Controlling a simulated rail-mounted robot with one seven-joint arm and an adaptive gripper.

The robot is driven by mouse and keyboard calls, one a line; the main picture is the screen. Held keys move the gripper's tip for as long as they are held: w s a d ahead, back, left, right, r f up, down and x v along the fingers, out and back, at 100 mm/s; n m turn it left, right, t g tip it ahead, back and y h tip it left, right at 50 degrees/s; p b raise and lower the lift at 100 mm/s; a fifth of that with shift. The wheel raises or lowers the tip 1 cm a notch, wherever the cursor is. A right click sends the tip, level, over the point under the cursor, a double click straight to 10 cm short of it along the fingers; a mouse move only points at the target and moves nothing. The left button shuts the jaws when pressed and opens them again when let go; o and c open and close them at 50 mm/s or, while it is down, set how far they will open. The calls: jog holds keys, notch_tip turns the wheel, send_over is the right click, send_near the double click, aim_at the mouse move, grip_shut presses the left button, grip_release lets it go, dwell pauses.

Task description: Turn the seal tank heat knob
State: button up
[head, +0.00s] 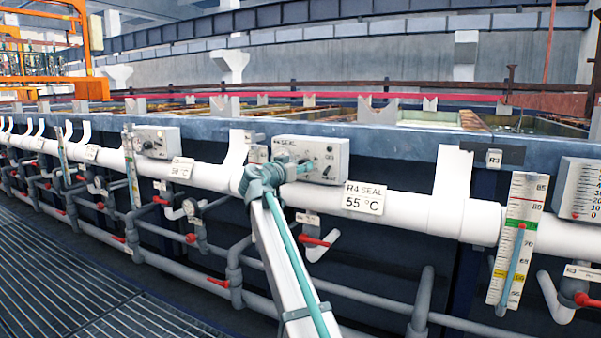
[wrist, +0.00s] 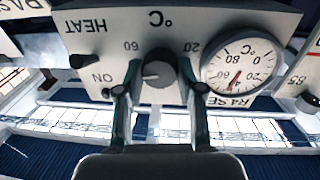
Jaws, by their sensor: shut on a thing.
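The grey seal tank control box (head: 325,150) is mounted on the tank wall in the head view, above the "R4 SEAL 55 °C" sign (head: 363,198). In the wrist view its panel (wrist: 105,45) appears upside down, with HEAT, ON, °C, 60 and 20 markings. The round dark heat knob (wrist: 158,72) sits between the 60 and 20 marks, with a pale pointer line on its face. My gripper (wrist: 160,68) has one finger on each side of the knob and is shut on it.
A dial gauge (wrist: 238,72) sits close beside the knob, and a black switch (wrist: 79,60) is on its other side. A white pipe (head: 415,208) runs below the box, with grey pipes and red valve handles (head: 313,240) lower down. A thermometer board (head: 518,240) stands right.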

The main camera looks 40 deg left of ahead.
jog(key=shift+m+b, duration=0.4)
jog(key=shift+m, duration=0.5)
jog(key=o, duration=1.1)
jog(key=shift+o, duration=0.2)
jog(key=s+d, duration=0.1)
jog(key=s, duration=1)
jog(key=shift+s+d+r, duration=0.2)
jog(key=shift+s+d, duration=0.15)
jog(key=shift+s, duration=0.05)
